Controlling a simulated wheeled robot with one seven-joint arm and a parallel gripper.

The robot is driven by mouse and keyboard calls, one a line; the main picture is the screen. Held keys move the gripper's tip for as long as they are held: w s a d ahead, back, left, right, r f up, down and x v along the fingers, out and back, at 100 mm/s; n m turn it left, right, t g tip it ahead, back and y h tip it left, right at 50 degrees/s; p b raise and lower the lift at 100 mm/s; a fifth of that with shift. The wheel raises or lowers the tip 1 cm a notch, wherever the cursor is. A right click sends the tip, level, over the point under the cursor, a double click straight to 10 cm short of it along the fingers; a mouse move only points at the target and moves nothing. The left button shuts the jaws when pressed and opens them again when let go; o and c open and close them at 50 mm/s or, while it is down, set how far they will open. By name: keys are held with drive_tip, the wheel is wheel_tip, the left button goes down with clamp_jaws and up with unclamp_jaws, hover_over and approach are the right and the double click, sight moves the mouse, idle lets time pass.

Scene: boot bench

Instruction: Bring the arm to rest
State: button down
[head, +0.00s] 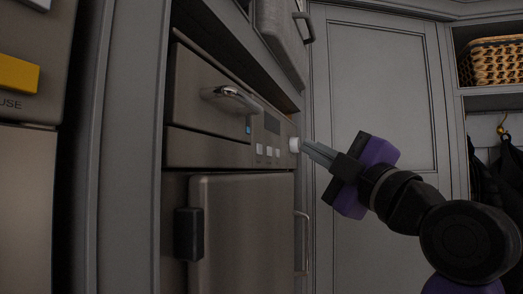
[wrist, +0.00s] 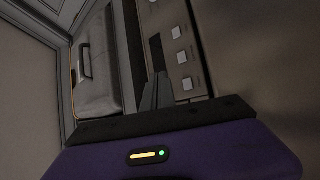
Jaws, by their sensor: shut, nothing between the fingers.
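My gripper (head: 312,150) is at the end of my raised arm, right of the appliance front in the head view. Its grey fingers are together, with nothing held, and point left toward a round white knob (head: 295,145) on the panel. The fingertips look close to the knob; I cannot tell whether they touch it. In the wrist view the shut fingers (wrist: 157,92) lie beside the panel with its square white buttons (wrist: 183,57).
The appliance has a drawer-like handle (head: 231,98), a dark display and a lower door (head: 240,235) with a dark block on it. A tall grey cupboard door (head: 375,80) stands behind my arm. A woven basket (head: 495,60) sits on a shelf above hanging dark garments (head: 510,170).

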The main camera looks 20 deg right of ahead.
idle(0.3)
wheel_tip(320, 180, up, 4)
drive_tip(key=s+d+m+t+h, duration=0.1)
drive_tip(key=s+d+m+t, duration=0.1)
drive_tip(key=m, duration=0.2)
drive_tip(key=s+f+m+h, duration=0.2)
drive_tip(key=s+f+m, duration=0.15)
drive_tip(key=f, duration=0.85)
drive_tip(key=s+f+m+h, duration=0.2)
drive_tip(key=f+m, duration=0.3)
drive_tip(key=f, duration=0.7)
drive_tip(key=s+f+m+h, duration=0.2)
drive_tip(key=s+f+m, duration=0.15)
drive_tip(key=f, duration=0.95)
drive_tip(key=s+a+f+g, duration=0.1)
drive_tip(key=s+f+g, duration=0.2)
drive_tip(key=s+f, duration=0.5)
drive_tip(key=s+a+f+g+y, duration=0.1)
drive_tip(key=s+f+g, duration=0.2)
drive_tip(key=s+f, duration=0.5)
drive_tip(key=s+a+f+m+g, duration=0.1)
drive_tip(key=s+a+f+g, duration=0.1)
drive_tip(key=s+f, duration=0.6)
drive_tip(key=s+g, duration=0.1)
drive_tip(key=s, duration=0.5)
drive_tip(key=shift+f+g, duration=0.3)
drive_tip(key=shift+f, duration=0.05)
